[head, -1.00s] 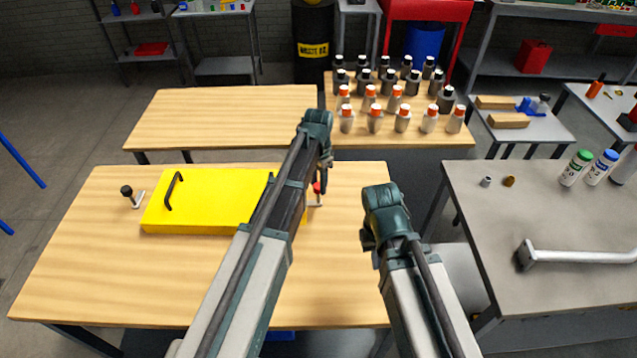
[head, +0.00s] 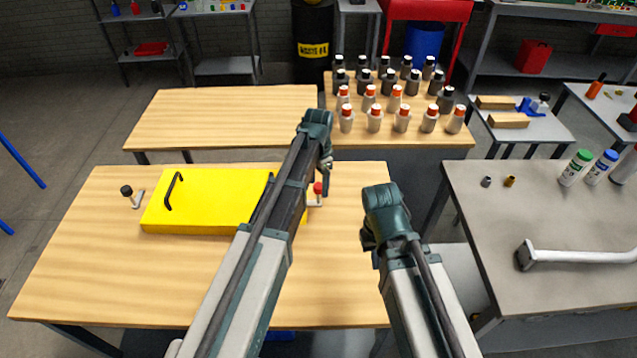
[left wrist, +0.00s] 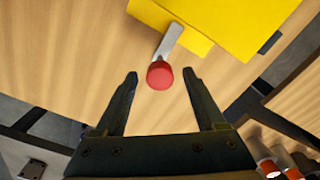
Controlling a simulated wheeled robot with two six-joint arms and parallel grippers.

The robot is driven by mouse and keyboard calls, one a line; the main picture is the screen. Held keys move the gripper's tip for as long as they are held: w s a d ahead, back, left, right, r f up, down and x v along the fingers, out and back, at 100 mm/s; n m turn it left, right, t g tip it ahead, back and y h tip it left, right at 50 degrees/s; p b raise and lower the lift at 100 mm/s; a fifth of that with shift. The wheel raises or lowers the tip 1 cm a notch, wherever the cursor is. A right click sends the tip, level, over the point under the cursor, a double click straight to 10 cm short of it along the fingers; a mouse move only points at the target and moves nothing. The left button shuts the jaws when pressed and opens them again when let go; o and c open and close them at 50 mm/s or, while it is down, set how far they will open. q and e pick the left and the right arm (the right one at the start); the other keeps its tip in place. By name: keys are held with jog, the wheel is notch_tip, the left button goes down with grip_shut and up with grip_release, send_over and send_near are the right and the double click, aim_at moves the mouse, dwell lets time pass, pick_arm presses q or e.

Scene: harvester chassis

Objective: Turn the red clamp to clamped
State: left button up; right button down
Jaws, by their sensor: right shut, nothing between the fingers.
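The red clamp's round knob (head: 318,188) shows at the right end of the yellow panel (head: 215,198) on the wooden table. In the left wrist view, the red knob (left wrist: 160,75) sits at the end of a silver lever pointing to the yellow panel (left wrist: 170,22). My left gripper (left wrist: 160,72) is open, with one finger on each side of the knob in the picture; neither finger visibly touches it. In the head view, my left gripper (head: 326,172) is just above the clamp, partly hidden by its arm.
A black-knobbed clamp (head: 127,191) stands left of the panel, which has a black handle (head: 173,190). Several bottles (head: 402,118) stand on the table behind. A grey table (head: 480,230) is at the right. The front of the wooden table is clear.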

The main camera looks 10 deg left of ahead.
pick_arm(q)
notch_tip(320, 180, up, 14)
jog(key=p, duration=1.4)
jog(key=shift+f, duration=0.15)
jog(key=s+d+f+n+b, duration=0.2)
jog(key=s+d+f+b, duration=0.1)
jog(key=s, duration=0.8)
jog(key=s+d+f+n+y+b, duration=0.1)
jog(key=s+d+f+n+b, duration=0.2)
jog(key=s, duration=0.9)
jog(key=shift+d+f+b, duration=0.3)
jog(key=shift+f+b, duration=0.6)
jog(key=shift+b, duration=0.2)
jog(key=shift+c, duration=0.4)
